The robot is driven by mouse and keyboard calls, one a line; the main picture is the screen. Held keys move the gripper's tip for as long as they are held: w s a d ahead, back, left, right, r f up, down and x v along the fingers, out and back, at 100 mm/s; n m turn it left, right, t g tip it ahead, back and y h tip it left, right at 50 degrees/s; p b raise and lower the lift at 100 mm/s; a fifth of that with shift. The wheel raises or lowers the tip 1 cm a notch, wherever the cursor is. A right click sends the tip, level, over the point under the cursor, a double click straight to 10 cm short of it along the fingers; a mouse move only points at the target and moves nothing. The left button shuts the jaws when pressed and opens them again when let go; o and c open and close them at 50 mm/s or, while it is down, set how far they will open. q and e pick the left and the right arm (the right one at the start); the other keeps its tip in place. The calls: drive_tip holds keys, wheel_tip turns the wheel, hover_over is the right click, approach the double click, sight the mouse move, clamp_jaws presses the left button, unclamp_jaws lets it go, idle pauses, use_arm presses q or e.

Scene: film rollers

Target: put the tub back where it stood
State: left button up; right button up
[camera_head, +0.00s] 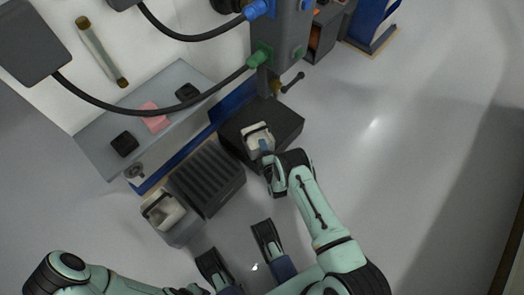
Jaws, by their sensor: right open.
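A pale, off-white tub (254,134) with a dark handle stands on the black box (284,118) below the grey machine column. My right gripper (266,152) is open at the near right side of this tub, with a bluish finger close against it. I cannot tell whether they touch. A second, similar pale tub (172,213) with a dark handle stands at the left, beside the ribbed dark box. My left arm shows at the bottom left, but its gripper is not visible.
The ribbed dark box (207,181) stands between the two tubs. A grey shelf (178,82) holds a pink block (154,117) and dark knobs. Black cables hang above it. Grey floor (400,165) lies open to the right.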

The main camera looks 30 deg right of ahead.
use_arm(q)
drive_tip(key=shift+s+a, duration=0.3)
drive_tip(key=shift+s, duration=0.3)
use_arm(e)
drive_tip(key=shift+s+a+r, duration=0.1)
drive_tip(key=shift+s, duration=0.35)
drive_tip(key=s+f+m+g+y, duration=0.1)
drive_tip(key=s+f+m+g, duration=0.35)
drive_tip(key=s, duration=0.35)
drive_tip(key=s+f+m+g, duration=0.35)
drive_tip(key=s+m, duration=0.25)
drive_tip(key=s, duration=0.2)
drive_tip(key=s+a+r+m+g+y, duration=0.1)
drive_tip(key=s+a+r+m+g, duration=0.1)
drive_tip(key=s, duration=0.6)
drive_tip(key=s+a+r+m+g+y, duration=0.2)
drive_tip(key=s+a+m+g, duration=0.1)
drive_tip(key=s, duration=0.5)
drive_tip(key=s+a+r+m+g+y, duration=0.1)
drive_tip(key=s+a+r+m+g, duration=0.1)
drive_tip(key=s+m, duration=0.4)
drive_tip(key=shift+s+a+r+g+y, duration=0.35)
drive_tip(key=shift+s+a+g, duration=0.3)
drive_tip(key=shift+s+g, duration=0.4)
drive_tip(key=shift+s, duration=0.1)
